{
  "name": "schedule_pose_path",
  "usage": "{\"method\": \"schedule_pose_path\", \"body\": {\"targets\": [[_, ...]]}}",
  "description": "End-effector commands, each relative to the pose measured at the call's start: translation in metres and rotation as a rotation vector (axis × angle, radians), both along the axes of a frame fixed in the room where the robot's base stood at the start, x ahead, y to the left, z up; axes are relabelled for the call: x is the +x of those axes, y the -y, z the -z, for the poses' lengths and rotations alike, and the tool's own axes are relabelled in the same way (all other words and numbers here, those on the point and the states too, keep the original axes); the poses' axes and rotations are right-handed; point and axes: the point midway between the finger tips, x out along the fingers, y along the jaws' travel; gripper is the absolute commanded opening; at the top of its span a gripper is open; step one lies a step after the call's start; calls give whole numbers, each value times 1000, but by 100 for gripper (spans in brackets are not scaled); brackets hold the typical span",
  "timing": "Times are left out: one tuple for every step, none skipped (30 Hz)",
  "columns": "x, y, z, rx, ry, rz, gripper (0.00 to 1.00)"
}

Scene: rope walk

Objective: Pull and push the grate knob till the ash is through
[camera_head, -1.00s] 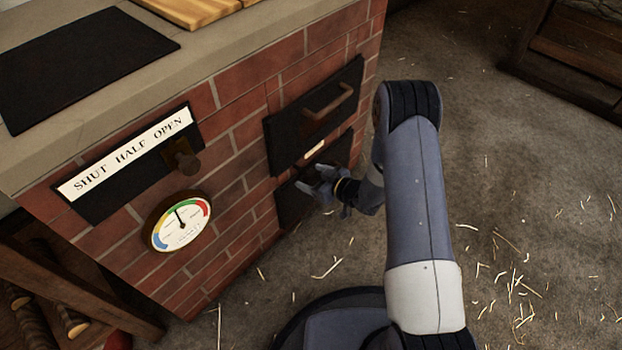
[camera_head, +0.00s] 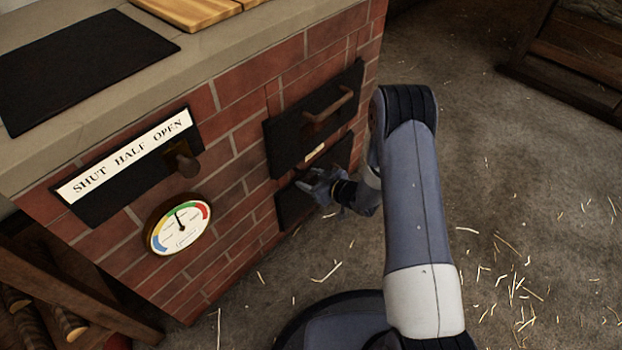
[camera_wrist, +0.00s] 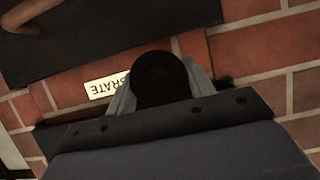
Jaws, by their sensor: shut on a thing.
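The grate knob (camera_wrist: 163,80) is a dark round knob in the wrist view, low on the brick stove front. My gripper (camera_head: 318,187) is shut on it, with a grey-blue finger on each side. A white label reading GRATE (camera_wrist: 106,87) is upside down beside it and partly covered. In the head view my gripper hides the knob, close to a black lower panel (camera_head: 292,208). No ash can be seen.
A black door (camera_head: 290,140) with a bar handle (camera_head: 328,106) is just above my gripper. A SHUT HALF OPEN slide plate (camera_head: 125,160) and a round dial (camera_head: 178,226) are to the left. Straw litters the floor (camera_head: 500,230).

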Motion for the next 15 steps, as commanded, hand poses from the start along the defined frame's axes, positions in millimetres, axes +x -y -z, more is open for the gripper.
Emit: {"method": "schedule_pose_path", "body": {"targets": [[0, 0, 0, 0, 0, 0, 21], [0, 0, 0, 0, 0, 0, 18], [0, 0, 0, 0, 0, 0, 15], [0, 0, 0, 0, 0, 0, 12], [0, 0, 0, 0, 0, 0, 10], [0, 0, 0, 0, 0, 0, 10], [-1, 1, 0, 0, 0, 0, 10], [-2, 3, 0, 0, 0, 1, 10], [-4, 6, 0, 0, 0, 1, 9], [-7, 10, 0, -1, 0, 2, 9], [-11, 15, 1, -1, -2, 3, 9], [-16, 22, 0, -1, -2, 4, 9], [-20, 27, 0, -1, -3, 4, 9], [-23, 32, 0, -1, -1, 4, 9], [-28, 37, 0, -1, -2, 3, 9]]}}
